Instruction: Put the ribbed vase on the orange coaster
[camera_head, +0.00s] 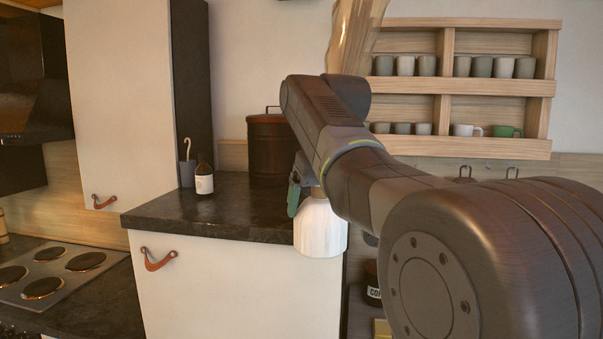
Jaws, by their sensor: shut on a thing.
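The white vase (320,228), with faint vertical ribs, hangs upright from my gripper (303,185). My gripper is shut on its narrow neck, with one green-grey finger showing at the left of the neck. My arm hides the other finger and part of the neck. The vase is in front of the right end of the dark counter and overlaps its front edge in the picture. I cannot see the orange coaster.
The counter's front left is clear. A wall shelf (480,85) with several cups is at the right. A hob (55,270) is at the lower left.

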